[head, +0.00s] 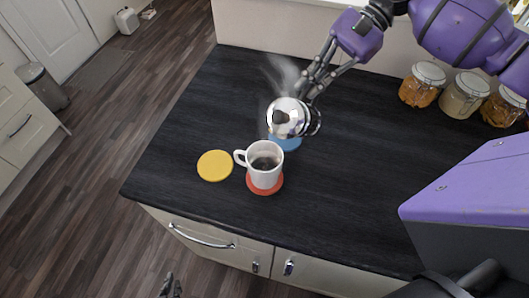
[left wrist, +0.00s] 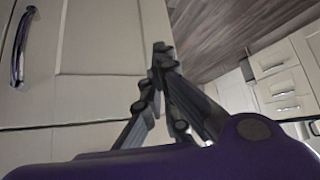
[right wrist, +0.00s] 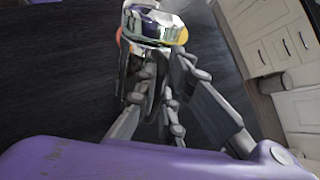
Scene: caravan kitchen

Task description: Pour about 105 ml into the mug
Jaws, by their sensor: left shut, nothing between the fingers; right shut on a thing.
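A white mug (head: 264,170) stands upright on a red coaster (head: 265,184), its handle to the left. Dark liquid shows inside it. My right gripper (head: 304,92) is shut on a shiny silver pot (head: 286,118), just behind the mug and over a blue coaster (head: 287,142). I cannot tell how far the pot is tilted or whether it touches the coaster; no stream shows. The pot (right wrist: 155,25) also shows at the top of the right wrist view. My left gripper (head: 171,289) is shut and empty, low in front of the counter; its fingers (left wrist: 162,62) meet in the left wrist view.
A yellow coaster (head: 215,166) lies bare left of the mug. Several filled glass jars (head: 462,97) stand at the back right. Pale steam (head: 281,75) hangs behind the pot. The dark counter (head: 190,118) is clear at left; drawer handles (head: 200,238) stick out in front.

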